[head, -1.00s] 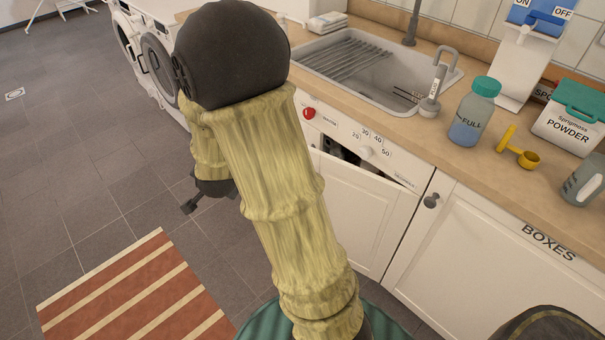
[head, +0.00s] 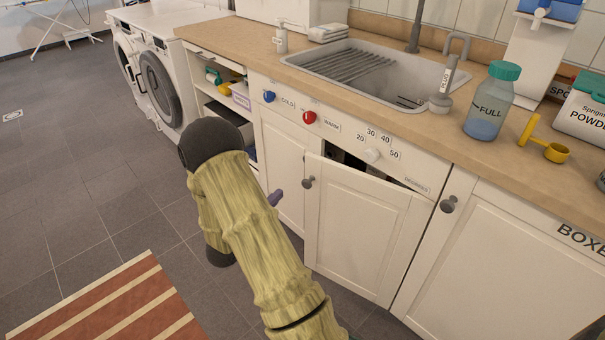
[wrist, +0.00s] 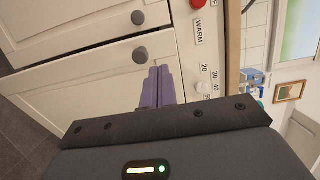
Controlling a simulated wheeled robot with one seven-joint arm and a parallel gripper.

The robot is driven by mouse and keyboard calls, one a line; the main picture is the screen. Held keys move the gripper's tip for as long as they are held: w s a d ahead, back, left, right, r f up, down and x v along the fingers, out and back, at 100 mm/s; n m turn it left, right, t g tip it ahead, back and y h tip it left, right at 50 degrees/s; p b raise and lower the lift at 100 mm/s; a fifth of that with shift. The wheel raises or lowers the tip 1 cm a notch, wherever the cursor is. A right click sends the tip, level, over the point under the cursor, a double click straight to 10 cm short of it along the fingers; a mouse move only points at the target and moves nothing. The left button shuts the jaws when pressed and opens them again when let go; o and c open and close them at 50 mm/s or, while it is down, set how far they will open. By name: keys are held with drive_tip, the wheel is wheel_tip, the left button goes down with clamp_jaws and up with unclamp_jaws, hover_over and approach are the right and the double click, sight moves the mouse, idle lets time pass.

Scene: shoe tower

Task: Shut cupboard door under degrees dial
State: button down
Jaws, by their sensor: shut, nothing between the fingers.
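The white cupboard door (head: 360,230) under the degrees dial (head: 373,155) stands ajar. A dark gap shows along its top, and its left edge sticks out from the cabinet front. Its round grey knob (head: 308,182) is at the upper left. In the wrist view, turned sideways, the door (wrist: 75,90), its knob (wrist: 139,55) and the dial (wrist: 203,88) show again. My gripper (wrist: 158,86) has purple fingers, shut and empty, in front of the door near the knob; contact cannot be told. In the head view its purple tip (head: 275,197) is left of the door, mostly hidden by my arm.
A closed white door (head: 280,170) stands to the left, and the BOXES door (head: 500,260) to the right. Above are a red knob (head: 309,117), a blue knob (head: 269,96) and the counter with its sink (head: 375,75). Open floor (head: 90,170) and a striped rug (head: 100,305) lie left.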

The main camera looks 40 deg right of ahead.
sight(308, 165)
drive_tip(key=shift+d, duration=0.1)
drive_tip(key=b+x, duration=0.2)
drive_tip(key=x, duration=1.1)
drive_tip(key=shift+w+d, duration=0.25)
drive_tip(key=shift+d, duration=0.1)
